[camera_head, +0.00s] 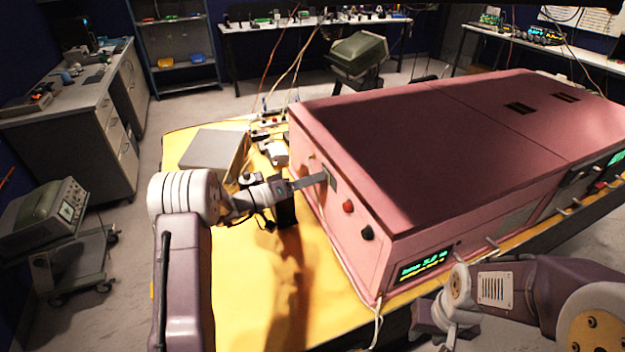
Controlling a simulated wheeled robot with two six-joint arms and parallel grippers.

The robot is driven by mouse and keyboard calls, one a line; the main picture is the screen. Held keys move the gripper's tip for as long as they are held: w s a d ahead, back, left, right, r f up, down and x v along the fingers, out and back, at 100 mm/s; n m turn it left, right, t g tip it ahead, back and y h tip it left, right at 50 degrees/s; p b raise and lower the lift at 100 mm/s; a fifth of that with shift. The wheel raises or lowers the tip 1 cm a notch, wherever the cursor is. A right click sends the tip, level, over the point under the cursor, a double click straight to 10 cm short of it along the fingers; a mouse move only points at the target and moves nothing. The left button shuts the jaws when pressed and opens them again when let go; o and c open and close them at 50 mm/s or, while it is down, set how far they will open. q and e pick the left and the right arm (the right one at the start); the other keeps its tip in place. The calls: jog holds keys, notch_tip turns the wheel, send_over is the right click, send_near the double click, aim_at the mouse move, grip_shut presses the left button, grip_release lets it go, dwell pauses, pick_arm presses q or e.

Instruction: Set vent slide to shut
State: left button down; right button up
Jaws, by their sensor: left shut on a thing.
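A large pink box-shaped enclosure (440,130) stands on the yellow tabletop. Its left side panel carries a small dark slot area (331,180), where the vent slide appears to be. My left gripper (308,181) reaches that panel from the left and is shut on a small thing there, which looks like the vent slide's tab. The fingers hide the tab, so I cannot tell the slide's position. My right gripper (440,320) hangs low at the front right, in front of the table edge and apart from the enclosure; its fingertips are not clear.
A red knob (348,206) and a black knob (367,232) sit on the same panel, right of my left gripper. A lit display (423,265) is on the front. A grey laptop-like case (214,148) and cables lie behind my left arm. Yellow tabletop (240,310) is clear in front.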

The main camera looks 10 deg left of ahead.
pick_arm(q)
jog(key=b, duration=0.3)
jog(key=shift+w+a+r, duration=0.1)
jog(key=shift+w+a, duration=0.15)
jog(key=shift+w, duration=0.15)
jog(key=c, duration=1.3)
grip_release()
jog(key=shift+c, duration=0.2)
jog(key=shift+o, duration=0.5)
jog(key=shift+w+a, duration=0.1)
jog(key=shift+w, duration=0.05)
jog(key=shift+f+b, duration=0.2)
jog(key=shift+b, duration=0.1)
